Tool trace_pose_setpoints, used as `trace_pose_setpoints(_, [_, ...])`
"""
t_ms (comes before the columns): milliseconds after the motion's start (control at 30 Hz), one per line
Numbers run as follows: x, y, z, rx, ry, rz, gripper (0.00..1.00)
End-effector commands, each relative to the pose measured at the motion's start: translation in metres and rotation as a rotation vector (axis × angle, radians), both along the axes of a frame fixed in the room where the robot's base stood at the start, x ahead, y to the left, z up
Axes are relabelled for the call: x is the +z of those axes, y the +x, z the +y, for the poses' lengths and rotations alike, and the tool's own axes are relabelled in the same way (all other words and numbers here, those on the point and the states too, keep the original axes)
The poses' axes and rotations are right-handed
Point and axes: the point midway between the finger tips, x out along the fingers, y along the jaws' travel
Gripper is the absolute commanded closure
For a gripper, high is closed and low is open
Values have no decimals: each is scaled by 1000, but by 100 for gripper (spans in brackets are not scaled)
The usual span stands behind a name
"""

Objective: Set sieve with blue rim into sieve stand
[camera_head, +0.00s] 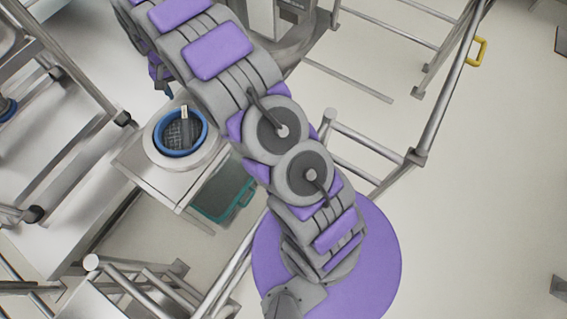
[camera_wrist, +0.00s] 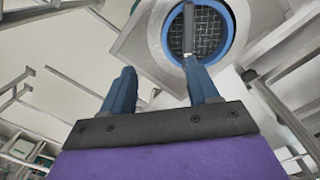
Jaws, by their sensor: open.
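The sieve with the blue rim (camera_head: 172,134) sits inside the pale round ring of the sieve stand (camera_head: 149,141), on a metal top. It looks level. A grey upright bar or handle crosses its dark mesh. In the wrist view the sieve (camera_wrist: 209,27) is at the top right, within the pale stand (camera_wrist: 146,37). My gripper (camera_wrist: 158,68) is open, its two blue fingers apart with nothing between them. The right finger overlaps the lower end of the sieve's bar in the picture; whether they touch cannot be told. In the head view my arm hides most of the gripper.
A teal bin (camera_head: 224,199) is below the stand's metal top, partly behind my arm. Metal frames and rails stand left and below. A rail with a yellow handle (camera_head: 479,51) runs at the upper right.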

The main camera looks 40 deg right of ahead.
Motion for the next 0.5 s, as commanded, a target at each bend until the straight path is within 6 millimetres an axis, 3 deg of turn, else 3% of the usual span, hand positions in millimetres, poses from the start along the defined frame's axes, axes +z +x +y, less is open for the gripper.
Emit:
trace_pose_setpoints(33, [19, -11, -5, 6, 0, -2, 40])
trace_pose_setpoints(200, [64, -56, -20, 40, 0, 15, 40])
trace_pose_setpoints(500, [128, -148, -41, 99, 6, 42, 40])
